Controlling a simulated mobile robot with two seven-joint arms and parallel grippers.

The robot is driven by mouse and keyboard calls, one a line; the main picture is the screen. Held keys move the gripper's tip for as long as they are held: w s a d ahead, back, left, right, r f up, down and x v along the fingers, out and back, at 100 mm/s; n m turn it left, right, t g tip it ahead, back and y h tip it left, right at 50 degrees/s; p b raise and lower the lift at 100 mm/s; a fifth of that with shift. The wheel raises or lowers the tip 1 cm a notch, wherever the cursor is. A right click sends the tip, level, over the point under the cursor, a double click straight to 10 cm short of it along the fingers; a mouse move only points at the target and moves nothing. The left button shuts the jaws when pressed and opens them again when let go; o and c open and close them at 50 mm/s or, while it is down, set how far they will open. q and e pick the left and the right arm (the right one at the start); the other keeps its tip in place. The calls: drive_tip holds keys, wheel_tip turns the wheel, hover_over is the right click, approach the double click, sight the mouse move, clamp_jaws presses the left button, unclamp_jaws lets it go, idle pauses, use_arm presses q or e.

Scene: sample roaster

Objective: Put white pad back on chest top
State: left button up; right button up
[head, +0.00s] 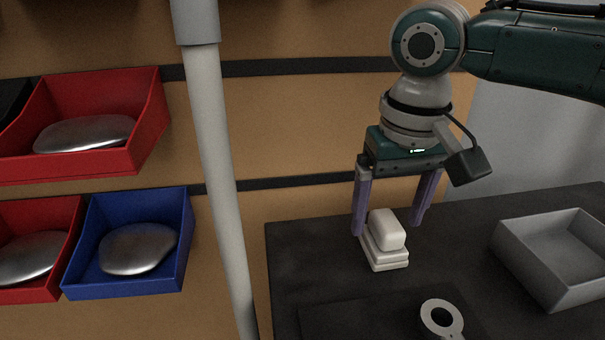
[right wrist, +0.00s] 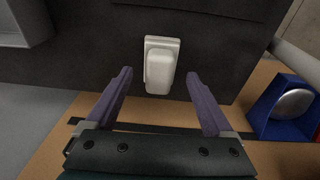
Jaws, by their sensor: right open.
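A white pad (head: 386,230), a rounded block on a flat stepped base (head: 385,258), rests on the dark chest top (head: 300,268). It also shows in the right wrist view (right wrist: 159,72), upright between and beyond the fingertips. My right gripper (head: 388,229) is open, its two purple fingers pointing down, one on each side of the pad with gaps. In the right wrist view the open gripper (right wrist: 164,88) has nothing between its fingers. I cannot tell whether the rounded block and base are one piece. My left gripper is not in view.
A grey open tray (head: 560,250) stands to the right on the chest top. A grey ring-shaped part (head: 441,318) lies at the front. A pale vertical pole (head: 220,180) stands left of the chest. Red (head: 85,125) and blue (head: 130,245) bins hold silvery lumps on the wall.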

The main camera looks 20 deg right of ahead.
sight(389, 228)
wheel_tip(389, 228, up, 10)
drive_tip(key=s+p, duration=0.1)
drive_tip(key=p, duration=0.2)
drive_tip(key=s+a+f+n+y, duration=0.1)
drive_tip(key=s+a+f, duration=0.1)
drive_tip(key=s+a, duration=0.1)
drive_tip(key=s+a+f+n+t+y, duration=0.1)
drive_tip(key=s+a+f+n, duration=0.1)
drive_tip(key=a, duration=0.3)
drive_tip(key=s+a+f+n, duration=0.2)
drive_tip(key=s+a+f, duration=0.1)
drive_tip(key=s+a, duration=0.1)
drive_tip(key=shift+s+a+f+y, duration=0.1)
drive_tip(key=shift+s+f+y, duration=0.3)
drive_tip(key=shift+s, duration=0.05)
drive_tip(key=shift+t, duration=0.6)
drive_tip(key=s, duration=0.3)
drive_tip(key=s+d, duration=0.1)
drive_tip(key=shift+s+f, duration=0.25)
drive_tip(key=shift+f, duration=0.15)
drive_tip(key=shift+h, duration=0.8)
drive_tip(key=s+d, duration=0.4)
drive_tip(key=shift+s+d, duration=0.25)
drive_tip(key=shift+s, duration=0.15)
drive_tip(key=shift+s+d, duration=0.3)
drive_tip(key=shift+d, duration=0.05)
